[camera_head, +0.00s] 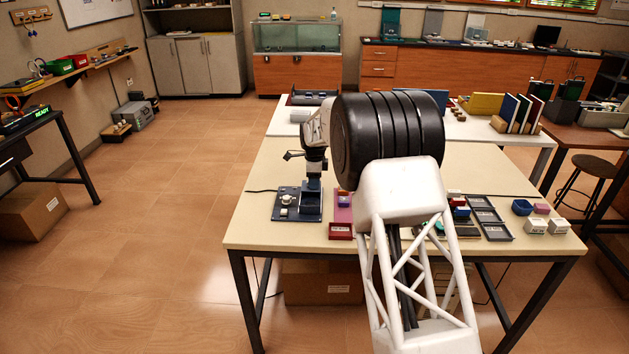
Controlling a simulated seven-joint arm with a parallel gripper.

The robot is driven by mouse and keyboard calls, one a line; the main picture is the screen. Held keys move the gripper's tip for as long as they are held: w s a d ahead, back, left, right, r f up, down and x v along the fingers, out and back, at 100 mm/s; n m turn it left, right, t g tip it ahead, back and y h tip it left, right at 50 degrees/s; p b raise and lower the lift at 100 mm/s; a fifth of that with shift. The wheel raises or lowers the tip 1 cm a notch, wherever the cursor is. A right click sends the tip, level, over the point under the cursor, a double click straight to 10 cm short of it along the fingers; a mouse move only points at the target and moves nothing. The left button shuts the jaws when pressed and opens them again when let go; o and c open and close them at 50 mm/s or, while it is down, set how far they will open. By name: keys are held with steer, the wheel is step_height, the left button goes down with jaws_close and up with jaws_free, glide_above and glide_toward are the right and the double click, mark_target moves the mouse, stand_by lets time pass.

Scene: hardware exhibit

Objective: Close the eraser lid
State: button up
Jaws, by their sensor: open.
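My gripper (314,184) points down at the left part of the cream table, just above or at a dark blue device (310,212). The device has a flat base, a small silver knob at its left and a cable running off left. It may be the eraser; I cannot make out its lid clearly. The fingers are small and dark against the device, so any contact is unclear. I see nothing held in them. My black elbow and white forearm cover the middle of the table.
A red labelled box (340,231) stands right of the device, by a purple mat (342,208). Dark trays (488,216), a blue bin (522,207) and white labelled boxes (535,227) are at the right. The table's left front corner is bare.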

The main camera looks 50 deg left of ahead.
jaws_close()
stand_by(0.3)
steer(key=shift+s+d+r, duration=0.1)
steer(key=shift+s+d, duration=2.7)
steer(key=shift+s, duration=0.05)
jaws_free()
